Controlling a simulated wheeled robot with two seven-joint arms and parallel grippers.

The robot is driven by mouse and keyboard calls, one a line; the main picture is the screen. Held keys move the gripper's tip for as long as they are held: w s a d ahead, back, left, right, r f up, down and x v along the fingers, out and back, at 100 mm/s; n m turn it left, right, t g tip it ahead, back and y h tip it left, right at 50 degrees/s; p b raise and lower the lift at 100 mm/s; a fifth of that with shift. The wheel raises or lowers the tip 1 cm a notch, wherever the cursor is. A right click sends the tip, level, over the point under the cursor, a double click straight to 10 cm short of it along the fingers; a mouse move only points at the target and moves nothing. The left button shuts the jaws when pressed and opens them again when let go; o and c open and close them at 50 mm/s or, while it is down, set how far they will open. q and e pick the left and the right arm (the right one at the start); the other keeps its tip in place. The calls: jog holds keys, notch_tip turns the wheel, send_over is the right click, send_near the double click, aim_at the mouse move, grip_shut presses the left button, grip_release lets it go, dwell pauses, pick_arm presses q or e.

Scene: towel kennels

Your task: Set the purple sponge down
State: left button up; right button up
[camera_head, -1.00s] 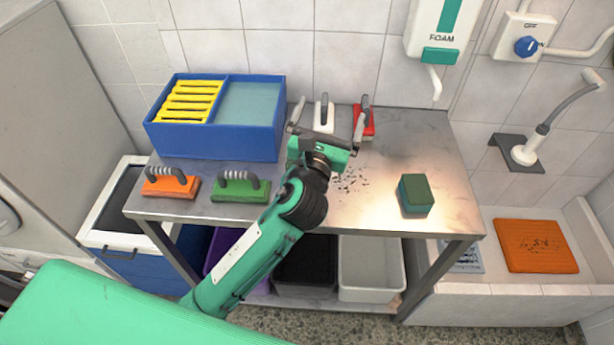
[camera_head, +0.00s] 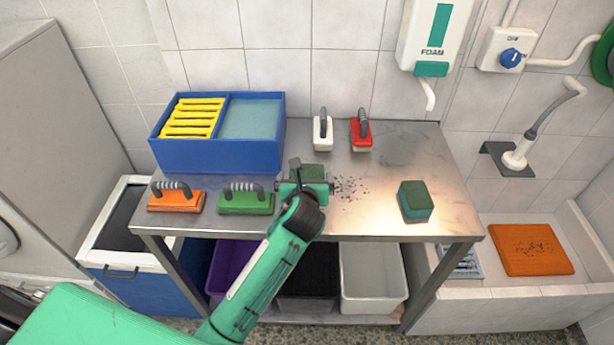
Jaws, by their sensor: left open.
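No purple sponge shows in the head view. A sponge with a dark green top and teal sides (camera_head: 415,201) lies on the right part of the metal table (camera_head: 372,212), apart from my gripper. My left gripper (camera_head: 312,174) is open over the middle of the table, left of a patch of dark crumbs (camera_head: 348,188). Its jaws are seen at a steep angle, and its wrist hides part of the table. My right gripper is out of view.
A blue box (camera_head: 218,155) with yellow slats stands at the table's back left. Orange (camera_head: 176,201) and green (camera_head: 246,203) handled brushes lie in front. White (camera_head: 322,140) and red (camera_head: 361,143) brushes lie behind my gripper. Bins (camera_head: 374,291) stand below.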

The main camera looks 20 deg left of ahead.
aim_at(307, 173)
pick_arm(q)
jog(key=shift+f+p+x, duration=0.1)
jog(key=shift+p+x, duration=0.05)
jog(key=shift+x, duration=1.25)
jog(key=shift+f+p+x, duration=0.15)
jog(key=shift+x, duration=1.25)
jog(key=shift+s+d, duration=0.1)
jog(key=shift+d, duration=0.1)
jog(key=c, duration=0.9)
jog(key=shift+o, duration=0.2)
